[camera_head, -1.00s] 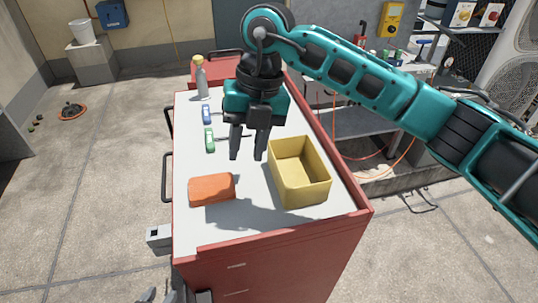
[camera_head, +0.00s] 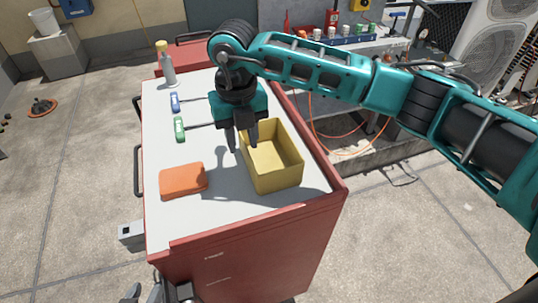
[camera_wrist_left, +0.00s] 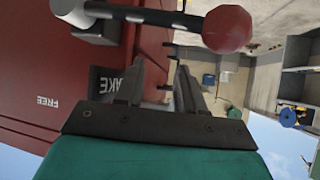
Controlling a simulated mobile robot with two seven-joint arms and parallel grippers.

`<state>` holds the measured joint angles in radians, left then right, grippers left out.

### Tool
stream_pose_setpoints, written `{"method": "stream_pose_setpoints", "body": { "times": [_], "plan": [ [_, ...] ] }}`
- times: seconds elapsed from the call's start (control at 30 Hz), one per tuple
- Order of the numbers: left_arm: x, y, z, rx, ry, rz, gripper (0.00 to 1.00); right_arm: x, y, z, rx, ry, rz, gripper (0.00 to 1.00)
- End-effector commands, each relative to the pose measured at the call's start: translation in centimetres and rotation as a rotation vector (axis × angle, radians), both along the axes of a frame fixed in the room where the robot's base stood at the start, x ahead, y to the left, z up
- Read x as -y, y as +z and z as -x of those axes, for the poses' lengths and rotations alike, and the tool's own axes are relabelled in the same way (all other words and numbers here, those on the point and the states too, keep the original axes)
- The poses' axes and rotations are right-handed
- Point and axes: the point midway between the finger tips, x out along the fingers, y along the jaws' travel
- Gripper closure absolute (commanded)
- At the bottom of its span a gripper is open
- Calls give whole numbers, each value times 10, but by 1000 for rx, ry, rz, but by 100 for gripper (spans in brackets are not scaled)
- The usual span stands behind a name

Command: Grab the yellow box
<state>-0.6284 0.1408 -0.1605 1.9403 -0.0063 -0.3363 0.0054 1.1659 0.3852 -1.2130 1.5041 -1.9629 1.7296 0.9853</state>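The yellow box (camera_head: 278,180) is an open, empty rectangular bin on the right part of the red cart's pale top. My right gripper (camera_head: 242,147) points down at the box's far left side. Its two fingers are apart, one left of the left wall and one over the opening; I cannot tell whether they touch the wall. My left gripper (camera_head: 144,292) shows only as tips at the bottom edge of the head view. In the left wrist view my left gripper (camera_wrist_left: 160,75) is open and empty beside the red cart.
An orange block (camera_head: 183,180) lies left of the box on the cart top (camera_head: 215,215). Behind it are a green item (camera_head: 179,129), a blue item (camera_head: 175,102) and a bottle (camera_head: 166,65). A red-knobbed lever (camera_wrist_left: 227,29) crosses in front of my left gripper.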

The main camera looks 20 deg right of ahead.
Motion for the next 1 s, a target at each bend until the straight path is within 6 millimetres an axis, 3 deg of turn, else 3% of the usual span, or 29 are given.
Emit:
{"method": "stream_pose_setpoints", "body": {
  "times": [0.3, 0.6, 0.93, 1.0],
  "plan": [
    [-1, 6, -1, 2, -2, -2, 62, 7, -43, 6, -3, 0, 0, 66],
    [0, 7, -3, 7, -2, -2, 62, 7, -49, 6, -1, 0, 0, 66],
    [1, 7, -3, 7, -4, -1, 62, 7, -48, 6, -1, 0, 0, 98],
    [1, 7, -3, 7, -4, -1, 62, 7, -48, 6, -1, 0, 0, 100]
  ]
}}
